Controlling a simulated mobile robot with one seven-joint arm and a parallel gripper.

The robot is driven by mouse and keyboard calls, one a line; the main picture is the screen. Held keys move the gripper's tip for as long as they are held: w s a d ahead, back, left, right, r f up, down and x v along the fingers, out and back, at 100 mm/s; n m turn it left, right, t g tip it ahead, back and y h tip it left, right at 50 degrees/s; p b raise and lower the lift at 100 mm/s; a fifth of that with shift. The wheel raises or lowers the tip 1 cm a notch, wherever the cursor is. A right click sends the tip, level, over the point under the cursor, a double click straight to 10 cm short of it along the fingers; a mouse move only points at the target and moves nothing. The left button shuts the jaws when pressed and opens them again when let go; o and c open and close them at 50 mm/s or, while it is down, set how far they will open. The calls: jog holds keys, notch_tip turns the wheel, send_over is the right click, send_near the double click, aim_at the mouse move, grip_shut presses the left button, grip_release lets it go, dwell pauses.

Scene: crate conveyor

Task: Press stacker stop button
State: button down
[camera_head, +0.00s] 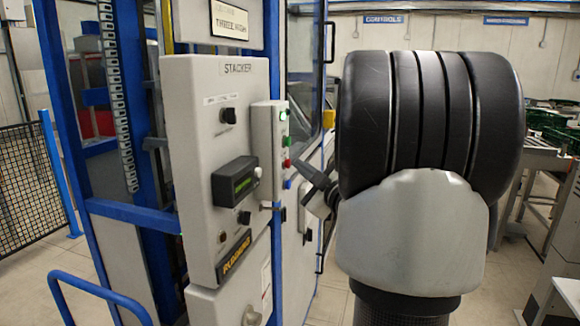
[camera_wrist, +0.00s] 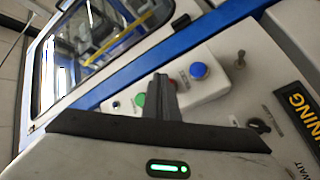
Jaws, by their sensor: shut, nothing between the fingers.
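The stacker panel (camera_head: 205,120) is a light grey cabinet labelled STACKER. A narrow button box (camera_head: 262,150) on its right side carries a column of buttons. The red button (camera_head: 287,163) sits between a green button (camera_head: 284,140) and the blue button (camera_head: 288,184). My gripper (camera_head: 299,164) is shut and empty, its tips close to the red button. In the wrist view, my shut fingers (camera_wrist: 160,80) mostly hide the red button, with the blue button (camera_wrist: 199,70) to the right and the green button (camera_wrist: 139,99) to the left. I cannot tell whether the tips touch.
A yellow-on-black RUNNING sign (camera_head: 233,255) is low on the panel. A small lever switch (camera_head: 270,208) sticks out below the button box. Blue frame posts (camera_head: 150,215) and a blue rail (camera_head: 95,288) stand at left. A glazed blue-framed door (camera_head: 304,70) is behind the panel.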

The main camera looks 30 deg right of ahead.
jog(key=shift+w+a+b, duration=0.35)
jog(key=shift+w, duration=0.05)
dwell(0.9)
jog(key=shift+s+d, duration=0.55)
jog(key=shift+s, duration=0.1)
jog(key=shift+s+d, duration=0.1)
jog(key=s+d, duration=0.3)
jog(key=shift+s+b, duration=0.35)
dwell(0.9)
